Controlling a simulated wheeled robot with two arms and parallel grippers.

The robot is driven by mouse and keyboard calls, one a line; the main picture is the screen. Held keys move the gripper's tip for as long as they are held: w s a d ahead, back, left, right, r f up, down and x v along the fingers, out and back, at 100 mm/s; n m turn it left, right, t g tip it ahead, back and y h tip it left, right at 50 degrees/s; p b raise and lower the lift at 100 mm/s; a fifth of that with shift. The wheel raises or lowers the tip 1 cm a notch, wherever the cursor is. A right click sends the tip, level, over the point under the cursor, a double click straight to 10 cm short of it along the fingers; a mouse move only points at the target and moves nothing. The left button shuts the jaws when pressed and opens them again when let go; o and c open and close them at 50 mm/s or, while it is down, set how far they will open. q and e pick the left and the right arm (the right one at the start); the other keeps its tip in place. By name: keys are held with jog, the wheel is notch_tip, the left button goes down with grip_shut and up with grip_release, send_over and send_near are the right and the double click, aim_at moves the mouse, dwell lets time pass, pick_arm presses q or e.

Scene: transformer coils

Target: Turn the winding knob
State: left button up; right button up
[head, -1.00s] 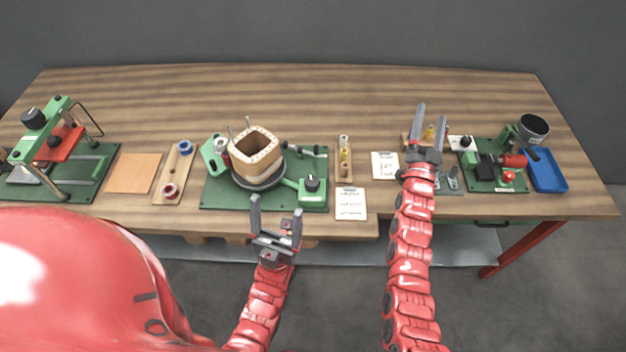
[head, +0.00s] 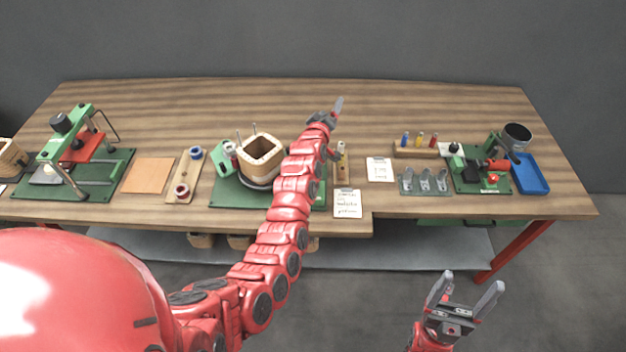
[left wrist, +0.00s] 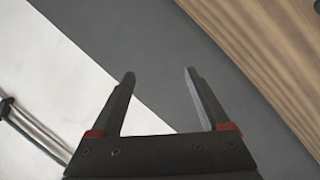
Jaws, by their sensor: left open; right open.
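The winding station has a green base (head: 228,192) that carries a square wooden coil former (head: 261,154) on a dark round turntable. My left arm crosses in front of its right side. The black knob at that side is hidden behind the arm in the head view. My left gripper (head: 338,128) is open, above the table, to the right of the former and beyond the station's right edge. In the left wrist view its two fingers (left wrist: 158,72) are apart with nothing between them. My right gripper (head: 471,281) is open and empty, in front of the table at lower right.
A small wooden holder (head: 342,172) and a paper card (head: 347,203) stand close to the left arm. Another card (head: 380,169), a green machine (head: 482,172) and a blue tray (head: 531,174) are further right. The table's back strip is clear.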

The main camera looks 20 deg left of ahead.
pick_arm(q)
jog(key=w+d+r+g+h, duration=0.1)
jog(key=d+r+g+h, duration=0.15)
jog(key=d+g, duration=0.2)
jog(key=s+a+r+g+y+p, duration=0.1)
jog(key=s+a+r+g, duration=0.1)
jog(key=s+g, duration=0.55)
jog(key=s+a+r+g+y+p, duration=0.15)
jog(key=s+g, duration=0.25)
jog(key=s, duration=0.7)
jog(key=shift+m+h, duration=0.3)
jog(key=shift+m, duration=0.1)
jog(key=f+p, duration=0.1)
jog(key=f, duration=0.7)
jog(key=f+p, duration=0.2)
jog(key=f, duration=0.6)
jog(key=shift+a+f, duration=0.2)
jog(key=shift+f, duration=0.75)
jog(key=shift+c, duration=0.3)
grip_shut()
